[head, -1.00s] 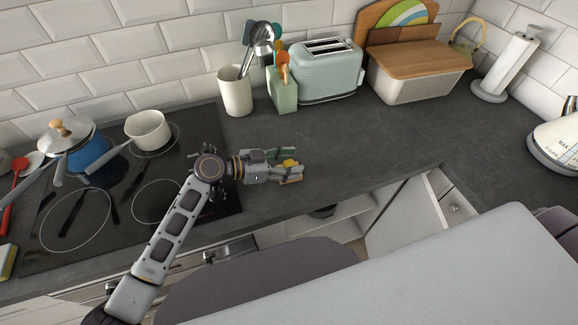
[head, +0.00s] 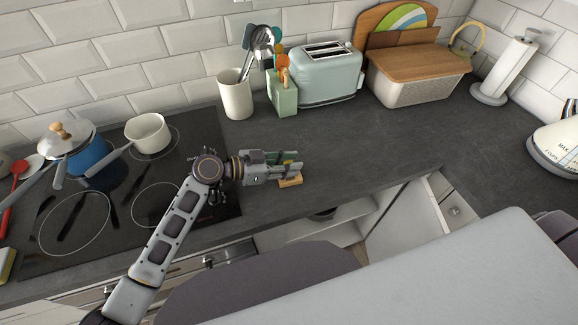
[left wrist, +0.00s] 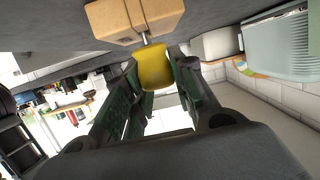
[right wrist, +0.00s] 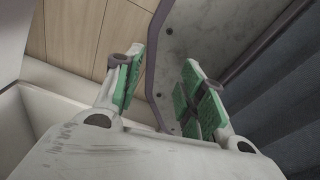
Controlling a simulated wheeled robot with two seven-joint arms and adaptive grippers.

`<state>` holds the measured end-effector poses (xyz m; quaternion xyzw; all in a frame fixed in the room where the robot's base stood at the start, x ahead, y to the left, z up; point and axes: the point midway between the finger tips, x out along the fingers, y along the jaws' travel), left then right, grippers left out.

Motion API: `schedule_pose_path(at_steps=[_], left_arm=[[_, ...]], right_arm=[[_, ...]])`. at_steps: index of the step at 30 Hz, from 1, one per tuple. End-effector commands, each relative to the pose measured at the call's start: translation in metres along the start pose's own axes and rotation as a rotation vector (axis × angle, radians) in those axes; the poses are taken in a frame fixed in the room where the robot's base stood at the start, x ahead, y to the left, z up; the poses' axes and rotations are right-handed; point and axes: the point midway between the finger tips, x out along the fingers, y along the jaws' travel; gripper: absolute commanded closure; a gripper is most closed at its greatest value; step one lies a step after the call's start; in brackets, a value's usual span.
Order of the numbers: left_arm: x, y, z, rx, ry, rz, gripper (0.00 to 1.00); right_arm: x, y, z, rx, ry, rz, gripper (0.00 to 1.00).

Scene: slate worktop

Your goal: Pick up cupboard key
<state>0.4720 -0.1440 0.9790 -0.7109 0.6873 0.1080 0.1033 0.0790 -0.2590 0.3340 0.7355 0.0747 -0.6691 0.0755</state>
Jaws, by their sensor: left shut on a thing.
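The cupboard key shows in the left wrist view as a yellow piece (left wrist: 156,70) joined by a short metal part to a wooden block (left wrist: 135,18). My left gripper (left wrist: 160,80) is shut on the yellow piece, with a green-padded finger on each side. In the head view, the left gripper (head: 296,162) is low over the worktop right of the hob. The wooden block (head: 290,180) shows just below its fingers, and the yellow piece is mostly hidden between them. My right gripper (right wrist: 165,85) is open and empty in the right wrist view.
The black hob (head: 110,235) with a blue pot (head: 92,155) and a white saucepan (head: 148,133) lies left. A utensil crock (head: 235,97), green block (head: 283,98), toaster (head: 328,75) and bread bin (head: 415,80) stand behind. The worktop (head: 370,140) right of the gripper is clear.

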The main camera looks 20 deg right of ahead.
Motion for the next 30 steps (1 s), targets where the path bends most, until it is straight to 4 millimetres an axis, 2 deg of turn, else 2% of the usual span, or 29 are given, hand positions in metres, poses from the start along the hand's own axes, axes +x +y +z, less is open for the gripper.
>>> schedule_pose_path(at_steps=[7, 18, 30], left_arm=[[-0.009, 0.0, -0.031, 0.005, 0.001, -0.001, 0.94], [-0.024, 0.0, -0.077, 0.004, 0.001, -0.001, 0.94], [-0.026, 0.0, -0.085, 0.001, 0.0, -0.001, 0.94]], right_arm=[[0.004, 0.004, 0.001, -0.003, 0.0, 0.004, 0.6], [0.008, 0.028, 0.003, -0.007, -0.002, 0.029, 0.6], [0.009, 0.019, 0.0, -0.005, 0.001, 0.02, 0.6]])
